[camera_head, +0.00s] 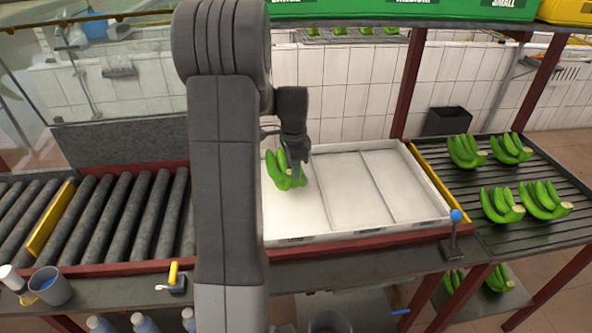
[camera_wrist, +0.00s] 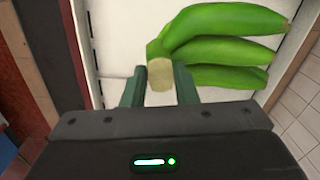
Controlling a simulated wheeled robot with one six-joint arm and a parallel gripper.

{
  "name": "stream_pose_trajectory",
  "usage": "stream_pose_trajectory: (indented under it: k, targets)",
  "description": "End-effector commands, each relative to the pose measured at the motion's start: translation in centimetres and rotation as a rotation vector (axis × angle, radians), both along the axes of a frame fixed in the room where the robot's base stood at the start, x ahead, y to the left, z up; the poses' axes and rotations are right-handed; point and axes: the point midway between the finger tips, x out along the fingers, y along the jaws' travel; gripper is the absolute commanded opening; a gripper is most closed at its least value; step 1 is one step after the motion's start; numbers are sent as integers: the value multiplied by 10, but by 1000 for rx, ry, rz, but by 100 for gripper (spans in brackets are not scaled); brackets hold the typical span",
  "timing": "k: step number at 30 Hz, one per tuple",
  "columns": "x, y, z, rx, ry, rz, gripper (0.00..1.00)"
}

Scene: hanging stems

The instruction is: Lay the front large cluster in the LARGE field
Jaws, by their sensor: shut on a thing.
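A green banana cluster (camera_head: 283,172) hangs at my gripper over the left field of the white tray (camera_head: 410,222). In the wrist view the cluster (camera_wrist: 225,40) shows several fingers pointing right. Its pale cut stem (camera_wrist: 160,74) sits between the green jaws of my gripper (camera_wrist: 160,85), which is shut on it. In the head view my gripper (camera_head: 297,165) is low over the tray; I cannot tell whether the cluster touches the tray floor. Thin dividers split the tray into fields. The middle and right fields look empty. My arm hides the tray's left end.
Several other green clusters (camera_head: 467,150) lie on the slatted rack to the right, beyond a yellow bar (camera_head: 430,170). A roller conveyor (camera_head: 120,215) is at the left. A blue-knobbed lever (camera_head: 456,217) stands at the tray's front right corner. Red posts (camera_head: 409,85) rise behind the tray.

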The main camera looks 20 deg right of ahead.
Motion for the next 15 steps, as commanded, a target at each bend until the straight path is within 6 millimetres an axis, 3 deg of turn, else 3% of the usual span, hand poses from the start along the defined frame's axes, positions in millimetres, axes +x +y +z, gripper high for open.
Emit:
stream_pose_trajectory:
  k: [6, 15]
  targets:
    - [18, -4, -5, 0, -10, -30, 0]
    - [22, -5, -16, -1, -12, -38, 0]
